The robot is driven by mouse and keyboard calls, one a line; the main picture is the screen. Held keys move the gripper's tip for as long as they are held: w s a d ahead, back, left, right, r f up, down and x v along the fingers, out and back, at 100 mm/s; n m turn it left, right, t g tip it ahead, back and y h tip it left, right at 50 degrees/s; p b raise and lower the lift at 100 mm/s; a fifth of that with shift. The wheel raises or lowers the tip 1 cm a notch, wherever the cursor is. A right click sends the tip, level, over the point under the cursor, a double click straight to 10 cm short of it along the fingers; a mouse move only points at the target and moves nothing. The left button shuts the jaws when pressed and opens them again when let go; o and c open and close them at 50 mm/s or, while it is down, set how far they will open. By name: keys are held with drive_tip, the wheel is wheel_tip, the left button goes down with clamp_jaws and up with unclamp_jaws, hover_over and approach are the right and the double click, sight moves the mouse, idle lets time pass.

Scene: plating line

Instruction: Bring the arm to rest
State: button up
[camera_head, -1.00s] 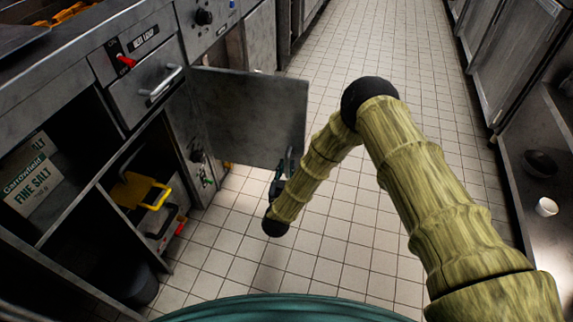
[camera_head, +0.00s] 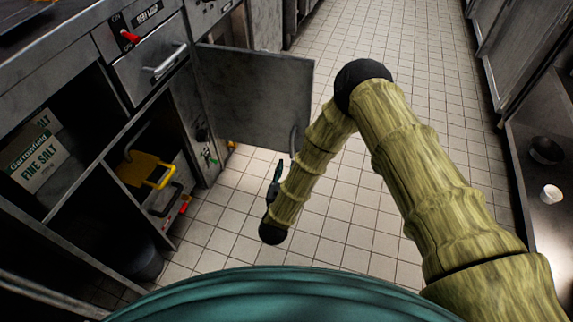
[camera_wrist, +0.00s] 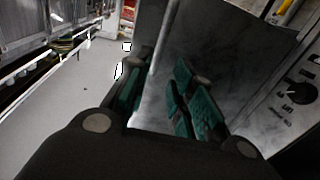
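My arm reaches over the tiled floor and bends down to my gripper (camera_head: 276,176), a small dark shape just below the open cabinet door (camera_head: 252,92). The door handle (camera_head: 294,138) shows above and to the right of the gripper, apart from it in the head view. In the wrist view my gripper (camera_wrist: 158,92) has its green pads spread apart, with nothing visibly held. The grey door panel (camera_wrist: 215,45) fills the space ahead of the fingers there.
At the left is a steel counter with a drawer (camera_head: 148,68) and open shelves with a fine salt box (camera_head: 32,160) and a yellow-handled item (camera_head: 147,170). At the right, a low shelf holds a white cup (camera_head: 551,193). The tiled aisle (camera_head: 385,45) is clear.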

drive_tip(key=s+d+f+n+g+y, duration=0.25)
drive_tip(key=s+d+f+g, duration=0.7)
drive_tip(key=s+d, duration=0.5)
drive_tip(key=s+d+r+m+g, duration=0.1)
drive_tip(key=s+d+g, duration=0.4)
drive_tip(key=s, duration=0.7)
drive_tip(key=s+d+r+m+g, duration=0.15)
drive_tip(key=s+d+g, duration=0.25)
drive_tip(key=s+d, duration=0.6)
wheel_tip(320, 180, up, 31)
drive_tip(key=s+a+p, duration=0.1)
drive_tip(key=a+p, duration=0.1)
drive_tip(key=p, duration=2.9)
drive_tip(key=shift+s+n+h+p, duration=0.15)
drive_tip(key=shift+n+h+p, duration=0.2)
drive_tip(key=shift+n+p, duration=0.05)
drive_tip(key=shift+t, duration=0.25)
